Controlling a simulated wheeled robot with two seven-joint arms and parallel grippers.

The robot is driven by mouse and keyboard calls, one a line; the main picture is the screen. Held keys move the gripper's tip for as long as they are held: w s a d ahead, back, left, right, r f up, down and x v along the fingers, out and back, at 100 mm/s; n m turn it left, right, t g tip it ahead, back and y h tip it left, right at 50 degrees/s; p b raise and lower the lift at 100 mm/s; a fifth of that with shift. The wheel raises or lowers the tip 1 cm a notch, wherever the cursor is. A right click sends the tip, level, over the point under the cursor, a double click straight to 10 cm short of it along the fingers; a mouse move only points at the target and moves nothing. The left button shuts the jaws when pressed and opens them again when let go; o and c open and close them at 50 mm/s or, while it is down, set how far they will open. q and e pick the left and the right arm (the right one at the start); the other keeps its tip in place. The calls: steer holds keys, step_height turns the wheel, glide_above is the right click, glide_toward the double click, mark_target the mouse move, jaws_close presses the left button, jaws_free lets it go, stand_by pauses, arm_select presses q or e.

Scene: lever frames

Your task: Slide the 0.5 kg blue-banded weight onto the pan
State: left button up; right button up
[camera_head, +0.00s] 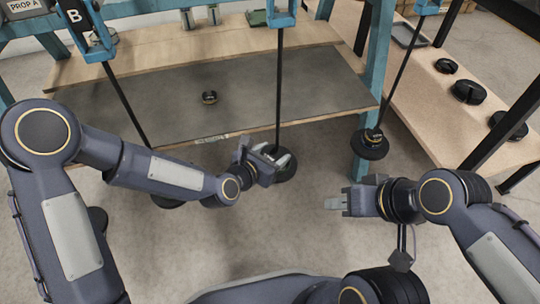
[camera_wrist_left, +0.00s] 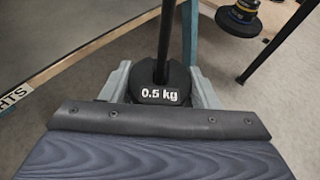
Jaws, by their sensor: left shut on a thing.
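My left gripper (camera_head: 272,160) is at the foot of the middle hanging rod (camera_head: 280,80). In the left wrist view its fingers (camera_wrist_left: 160,92) are shut on a black weight (camera_wrist_left: 160,88) marked "0.5 kg". The rod (camera_wrist_left: 166,35) comes down at the weight's middle, apparently in its slot. No blue band shows on the visible part. In the head view a dark disc (camera_head: 287,172) shows at the rod's foot, partly behind the fingers; I cannot tell pan from weight there. My right gripper (camera_head: 335,203) is apart from everything, seen edge-on, its opening unclear.
A hanger on the right (camera_head: 370,145) carries a stacked weight. Several black weights lie on the right-hand table (camera_head: 425,95). Blue posts (camera_head: 374,60) and another rod (camera_head: 125,105) stand nearby.

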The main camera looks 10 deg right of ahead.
arm_select(q)
steer(key=shift+w+d, duration=0.7)
steer(key=shift+d, duration=0.1)
stand_by(0.8)
steer(key=shift+f+b, duration=0.4)
steer(key=shift+b, duration=0.35)
stand_by(0.4)
steer(key=o, duration=1)
steer(key=shift+c, duration=0.2)
steer(key=shift+o, duration=1.2)
steer(key=shift+f, duration=0.1)
steer(key=shift+s+a, duration=0.1)
steer(key=shift+p+v, duration=0.35)
steer(key=shift+v, duration=3.1)
